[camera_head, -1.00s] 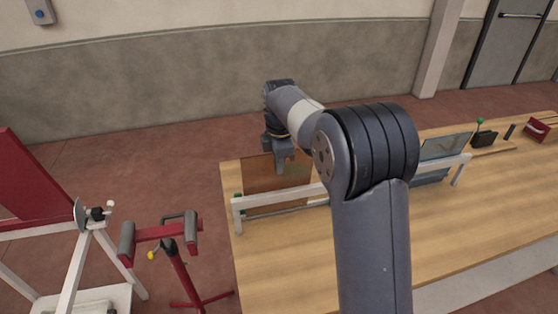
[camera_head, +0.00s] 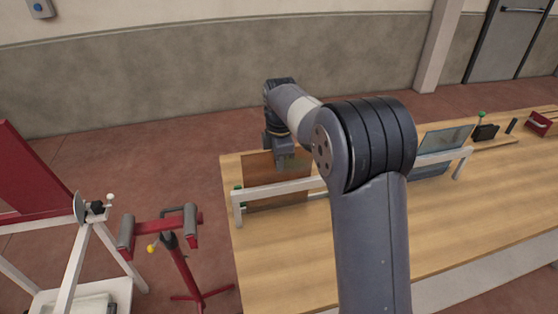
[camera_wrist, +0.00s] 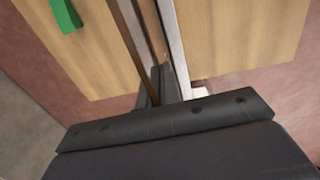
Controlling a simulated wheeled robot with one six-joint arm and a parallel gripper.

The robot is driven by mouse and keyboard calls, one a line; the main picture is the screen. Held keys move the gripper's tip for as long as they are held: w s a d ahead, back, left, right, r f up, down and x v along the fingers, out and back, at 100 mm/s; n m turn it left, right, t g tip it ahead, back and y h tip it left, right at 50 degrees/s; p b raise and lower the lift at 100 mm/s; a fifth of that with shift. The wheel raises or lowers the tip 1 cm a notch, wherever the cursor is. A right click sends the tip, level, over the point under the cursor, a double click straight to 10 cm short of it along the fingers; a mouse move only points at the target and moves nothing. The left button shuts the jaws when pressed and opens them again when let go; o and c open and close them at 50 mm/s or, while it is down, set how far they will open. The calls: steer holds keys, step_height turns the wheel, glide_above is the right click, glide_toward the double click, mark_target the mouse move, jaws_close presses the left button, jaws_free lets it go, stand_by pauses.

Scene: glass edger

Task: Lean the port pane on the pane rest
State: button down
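The port pane, a brownish-red see-through sheet (camera_head: 259,170), stands near the left end of the bench, behind the front rail of the white pane rest (camera_head: 262,192). In the wrist view the pane (camera_wrist: 131,32) shows almost edge-on, beside the white rail (camera_wrist: 173,45). My gripper (camera_head: 284,164) points down at the pane's upper edge, with a finger in front of it. In the wrist view the dark gripper body fills the bottom. The fingertips are mostly hidden, so I cannot tell whether they grip the pane. The pane's lower edge is partly hidden by the rail.
A bluish clear pane (camera_head: 440,150) stands at the rest's right end. A black item (camera_head: 485,132) and a red item (camera_head: 540,123) lie farther right on the wooden bench (camera_head: 285,255). A red roller stand (camera_head: 165,232) is on the floor at left. The bench front is clear.

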steer(key=shift+w+f, duration=0.1)
steer(key=shift+f, duration=0.35)
steer(key=c, duration=1.5)
jaws_free()
steer(key=shift+c, duration=0.2)
steer(key=shift+f, duration=0.1)
step_height(320, 180, up, 11)
steer(key=p, duration=0.8)
steer(key=shift+s, duration=0.45)
steer(key=shift+f, duration=0.1)
